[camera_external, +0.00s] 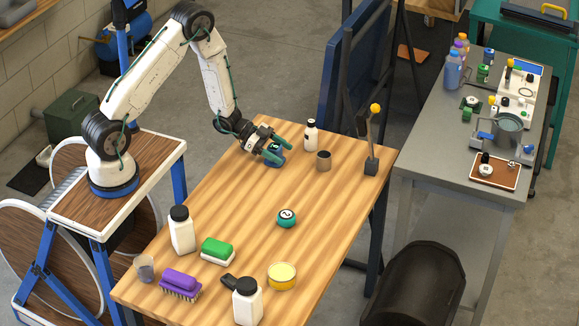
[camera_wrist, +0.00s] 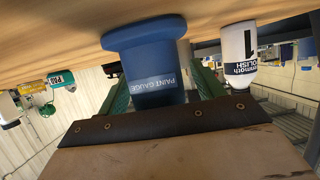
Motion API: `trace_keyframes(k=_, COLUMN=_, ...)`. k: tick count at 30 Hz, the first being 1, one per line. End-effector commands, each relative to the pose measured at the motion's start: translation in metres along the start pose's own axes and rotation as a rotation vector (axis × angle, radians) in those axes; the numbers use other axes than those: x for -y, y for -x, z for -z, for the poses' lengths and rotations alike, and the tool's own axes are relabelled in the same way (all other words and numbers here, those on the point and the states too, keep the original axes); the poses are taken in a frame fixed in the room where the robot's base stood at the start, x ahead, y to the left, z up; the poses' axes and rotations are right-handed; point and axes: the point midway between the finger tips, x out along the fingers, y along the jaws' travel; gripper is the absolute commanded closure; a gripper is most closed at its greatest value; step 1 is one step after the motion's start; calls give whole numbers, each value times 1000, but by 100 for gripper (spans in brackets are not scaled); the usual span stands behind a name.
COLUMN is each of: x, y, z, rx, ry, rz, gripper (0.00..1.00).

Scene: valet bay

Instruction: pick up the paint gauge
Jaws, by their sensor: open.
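The paint gauge (camera_wrist: 153,62) is a blue, wide-flanged piece with a "PAINT GAUGE" label in the wrist view. It stands on the wooden table (camera_external: 235,240) and also shows as a small blue shape (camera_external: 275,156) in the external view, partly hidden by my gripper. My gripper (camera_external: 277,146) is low over the table at its far left part. Its green fingers are open, one on each side of the gauge in the wrist view (camera_wrist: 162,90). I cannot tell whether either finger touches it.
A teal round dial (camera_external: 287,218) sits mid-table. Bottles, brushes and a yellow tin (camera_external: 282,276) crowd the near end. Table between is clear.

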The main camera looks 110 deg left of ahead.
Motion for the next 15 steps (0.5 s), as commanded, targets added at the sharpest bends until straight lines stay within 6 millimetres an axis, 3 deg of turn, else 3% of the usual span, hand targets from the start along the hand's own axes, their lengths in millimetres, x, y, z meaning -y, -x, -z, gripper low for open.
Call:
trace_keyframes(k=1, x=0, y=0, z=0, rx=0, ry=0, rz=0, gripper=36)
trace_keyframes(k=6, x=0, y=0, z=0, rx=0, ry=0, rz=0, gripper=83)
trace_keyframes(k=15, x=0, y=0, z=1, rx=0, ry=-1, rz=0, gripper=84)
